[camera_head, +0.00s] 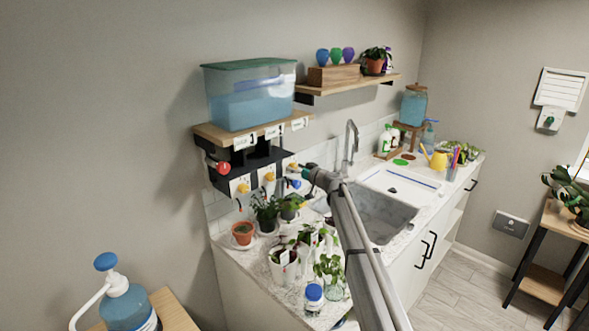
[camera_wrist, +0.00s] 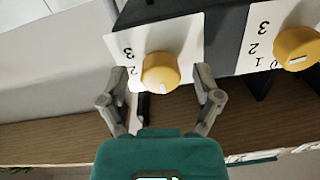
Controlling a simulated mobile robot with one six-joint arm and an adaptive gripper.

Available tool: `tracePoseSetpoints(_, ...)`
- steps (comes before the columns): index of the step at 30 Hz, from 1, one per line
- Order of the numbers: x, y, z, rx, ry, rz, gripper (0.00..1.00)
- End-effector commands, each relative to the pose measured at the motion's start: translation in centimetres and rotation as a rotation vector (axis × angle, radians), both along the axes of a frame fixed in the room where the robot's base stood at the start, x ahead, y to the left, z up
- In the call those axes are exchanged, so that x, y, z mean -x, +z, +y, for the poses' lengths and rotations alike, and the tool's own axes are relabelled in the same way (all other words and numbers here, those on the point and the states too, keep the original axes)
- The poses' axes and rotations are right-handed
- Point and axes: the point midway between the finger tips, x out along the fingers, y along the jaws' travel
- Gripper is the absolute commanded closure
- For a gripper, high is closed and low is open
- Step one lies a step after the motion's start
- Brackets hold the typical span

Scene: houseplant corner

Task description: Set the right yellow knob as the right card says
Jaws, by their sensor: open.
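The right yellow knob (camera_wrist: 160,71) is in the middle of the wrist view, on a white dial plate (camera_wrist: 181,34) with upside-down numbers, 3 and 2 readable. A pale mark shows on the knob's lower edge. My gripper (camera_wrist: 162,80) is open, one finger on each side of the knob; I cannot tell if they touch it. In the head view, this knob (camera_head: 293,167) is just left of my gripper (camera_head: 305,172). The right card (camera_head: 299,124) hangs on the shelf edge above; its number is too small to read surely.
The middle yellow knob (camera_wrist: 297,48) is close by in the wrist view. The left yellow knob (camera_head: 243,187) and a red knob (camera_head: 223,168) are farther left. A water tank (camera_head: 250,97) stands on the shelf above. Potted plants (camera_head: 265,211) crowd the counter below.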

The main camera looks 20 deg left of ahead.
Motion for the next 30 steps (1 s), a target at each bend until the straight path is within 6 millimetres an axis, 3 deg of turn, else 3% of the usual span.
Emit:
tracePoseSetpoints(10, -0.03, 0.0, 0.23, 0.0, 0.0, 0.0, 0.18)
tracePoseSetpoints(23, 0.05, 0.0, 0.44, 0.0, 0.002, 0.0, 0.98)
tracePoseSetpoints(30, 0.04, 0.01, 0.47, -0.005, 0.002, 0.01, 1.0)
